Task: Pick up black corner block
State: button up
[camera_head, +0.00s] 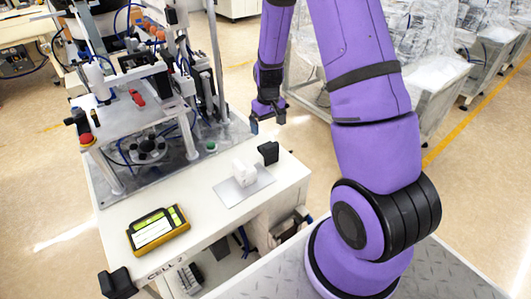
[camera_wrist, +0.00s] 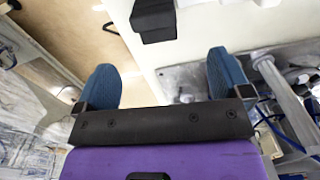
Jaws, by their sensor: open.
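A black corner block (camera_head: 268,152) sits at the far right corner of the white table, below and close to my gripper (camera_head: 268,121). In the wrist view a black block (camera_wrist: 153,18) shows at the top, at the table's corner, beyond the fingertips and roughly between their lines. My gripper also shows in the wrist view (camera_wrist: 163,78), with its two blue fingers wide apart and nothing between them. Another black corner block (camera_head: 117,283) sits at the front left corner of the table.
A white part (camera_head: 243,173) stands on a grey plate (camera_head: 254,189) near the far block. A yellow handheld device (camera_head: 158,230) lies on the white table (camera_head: 205,222). A feeder machine (camera_head: 150,110) with posts stands to the left. Wrapped machines (camera_head: 425,60) stand behind.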

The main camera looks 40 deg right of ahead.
aim_at(269, 146)
notch_tip(269, 146, down, 6)
jog(key=shift+r, duration=0.25)
jog(key=shift+d+f, duration=0.2)
jog(key=shift+f, duration=1.1)
jog(key=shift+d+f, duration=0.2)
jog(key=shift+f, duration=1.05)
jog(key=c, duration=1)
jog(key=shift+r, duration=0.1)
